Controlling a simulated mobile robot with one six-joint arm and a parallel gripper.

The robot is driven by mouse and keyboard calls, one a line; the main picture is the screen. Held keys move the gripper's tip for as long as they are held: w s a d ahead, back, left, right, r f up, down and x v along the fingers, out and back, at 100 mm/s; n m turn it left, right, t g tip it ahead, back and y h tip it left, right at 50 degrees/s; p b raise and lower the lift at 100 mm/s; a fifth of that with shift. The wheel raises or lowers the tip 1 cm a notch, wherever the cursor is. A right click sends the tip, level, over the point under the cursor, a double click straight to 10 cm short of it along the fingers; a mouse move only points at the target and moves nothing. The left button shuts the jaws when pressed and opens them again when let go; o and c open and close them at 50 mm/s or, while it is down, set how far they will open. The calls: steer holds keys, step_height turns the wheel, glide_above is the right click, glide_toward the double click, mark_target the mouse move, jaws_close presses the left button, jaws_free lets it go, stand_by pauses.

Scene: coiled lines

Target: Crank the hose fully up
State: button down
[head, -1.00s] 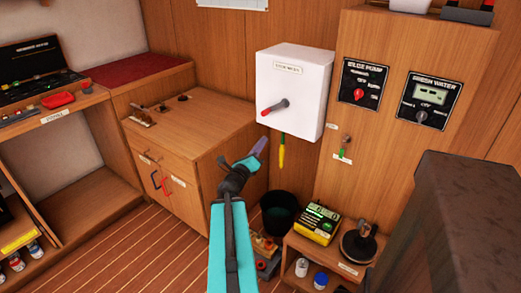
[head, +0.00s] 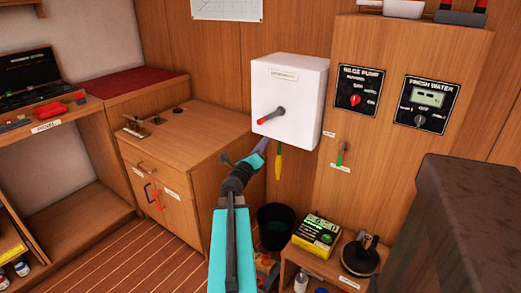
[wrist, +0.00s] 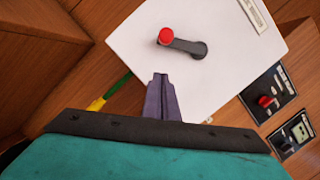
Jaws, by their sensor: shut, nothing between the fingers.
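A white wall-mounted box (head: 300,92) with a label on its front carries a dark crank with a red knob (head: 262,120). The crank's arm points to the lower left in the head view. A yellow and green hose end (head: 279,160) hangs below the box. My gripper (head: 263,146) is shut and empty, just below and in front of the box, apart from the crank. In the wrist view my gripper (wrist: 160,78) shows before the box face (wrist: 215,80), with the red knob (wrist: 166,36) beyond its tips. The rest of the hose is hidden.
A wooden cabinet (head: 190,130) stands to the left. A dark bucket (head: 277,225) is on the floor below the box. A panel with a bilge pump dial (head: 362,90) and fresh water display (head: 428,102) is to the right. A dark block (head: 465,210) fills the lower right.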

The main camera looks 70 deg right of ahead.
mark_target(269, 117)
steer(key=shift+w+d+r+p, duration=0.15)
steer(key=shift+w+d+r, duration=0.45)
steer(key=shift+d+r, duration=0.25)
steer(key=shift+w+d+r+p, duration=0.15)
steer(key=shift+w+d+r, duration=0.4)
steer(key=shift+d+r, duration=0.3)
steer(key=shift+a, duration=0.1)
